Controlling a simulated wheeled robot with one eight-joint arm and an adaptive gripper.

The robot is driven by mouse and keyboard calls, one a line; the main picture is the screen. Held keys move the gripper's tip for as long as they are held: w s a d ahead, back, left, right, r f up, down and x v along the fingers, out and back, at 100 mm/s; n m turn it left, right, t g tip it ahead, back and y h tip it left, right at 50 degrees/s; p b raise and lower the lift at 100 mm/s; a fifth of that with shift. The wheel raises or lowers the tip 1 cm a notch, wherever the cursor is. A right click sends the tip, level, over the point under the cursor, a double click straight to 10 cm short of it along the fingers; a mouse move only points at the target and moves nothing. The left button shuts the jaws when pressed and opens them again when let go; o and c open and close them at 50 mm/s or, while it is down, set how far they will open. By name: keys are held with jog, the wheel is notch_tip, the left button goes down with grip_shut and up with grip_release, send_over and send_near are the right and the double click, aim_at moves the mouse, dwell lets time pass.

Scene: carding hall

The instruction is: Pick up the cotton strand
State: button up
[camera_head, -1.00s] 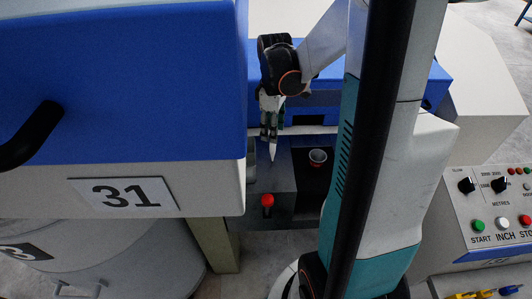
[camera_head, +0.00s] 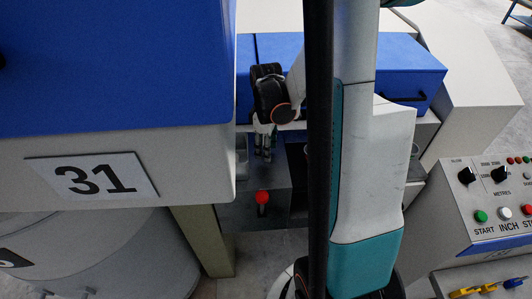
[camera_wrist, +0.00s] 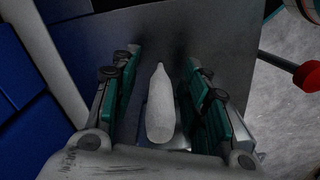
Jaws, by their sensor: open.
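The cotton strand is a white, tapered piece (camera_wrist: 160,112) in the wrist view, wide at the near end and narrowing to a tip. It lies between the two fingers of my gripper (camera_wrist: 161,66), with a gap on either side. In the head view my gripper (camera_head: 263,153) points down over the grey metal part of the machine, its fingers open. I cannot make out the strand there. Whether the strand rests on the surface below is not clear.
A red knob on a lever (camera_head: 263,197) sticks out just below my gripper; it also shows at the right of the wrist view (camera_wrist: 306,75). A large blue and grey housing marked 31 (camera_head: 92,180) stands close on the left. A control panel (camera_head: 490,205) is at the right.

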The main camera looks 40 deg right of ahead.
grip_shut()
jog(key=shift+r, duration=0.1)
